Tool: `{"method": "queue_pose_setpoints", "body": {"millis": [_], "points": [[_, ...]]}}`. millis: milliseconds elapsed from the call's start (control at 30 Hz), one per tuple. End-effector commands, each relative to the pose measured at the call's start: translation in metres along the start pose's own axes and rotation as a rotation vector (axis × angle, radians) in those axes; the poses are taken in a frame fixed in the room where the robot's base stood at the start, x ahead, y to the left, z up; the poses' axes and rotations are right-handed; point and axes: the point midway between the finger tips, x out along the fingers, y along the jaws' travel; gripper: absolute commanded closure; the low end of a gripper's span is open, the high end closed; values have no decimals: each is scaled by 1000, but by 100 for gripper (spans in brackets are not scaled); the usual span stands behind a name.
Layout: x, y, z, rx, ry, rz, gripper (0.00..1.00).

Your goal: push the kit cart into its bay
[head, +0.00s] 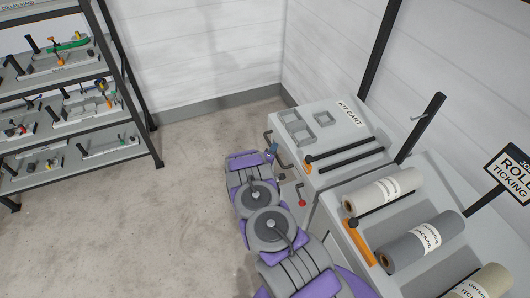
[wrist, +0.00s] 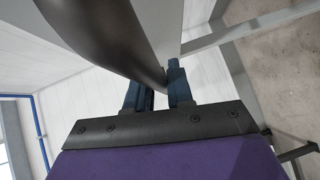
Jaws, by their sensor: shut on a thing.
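The kit cart (head: 345,155) is a light grey cart with a "KIT CART" label, square trays and dark bars on top. It stands near the back right wall. Its dark handle (head: 269,139) sticks out on the left side, toward my arm. My gripper (head: 281,177) is at that side, partly hidden by my purple arm. In the wrist view, the blue-tipped fingers (wrist: 161,90) are shut on a thick dark curved bar (wrist: 125,40), which looks like the cart handle. I cannot make out the bay's edges.
A roll stand (head: 420,245) with several labelled fabric rolls is close to the cart's near side. A dark post (head: 420,128) rises between them. A shelf rack (head: 80,110) with small tools is at the left. The concrete floor (head: 170,215) between is clear.

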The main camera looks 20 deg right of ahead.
Motion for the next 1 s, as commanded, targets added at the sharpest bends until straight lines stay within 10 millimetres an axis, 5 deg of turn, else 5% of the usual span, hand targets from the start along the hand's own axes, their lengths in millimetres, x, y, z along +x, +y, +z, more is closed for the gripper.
{"method": "queue_pose_setpoints", "body": {"millis": [300,333,500,767,1000], "points": [[-4,0,4,-8,-22,7,100],[-4,0,4,-9,-22,8,75],[-6,2,1,-7,-16,11,59],[-7,3,-1,-5,-9,11,59],[-31,4,-6,-6,-6,14,59]]}}
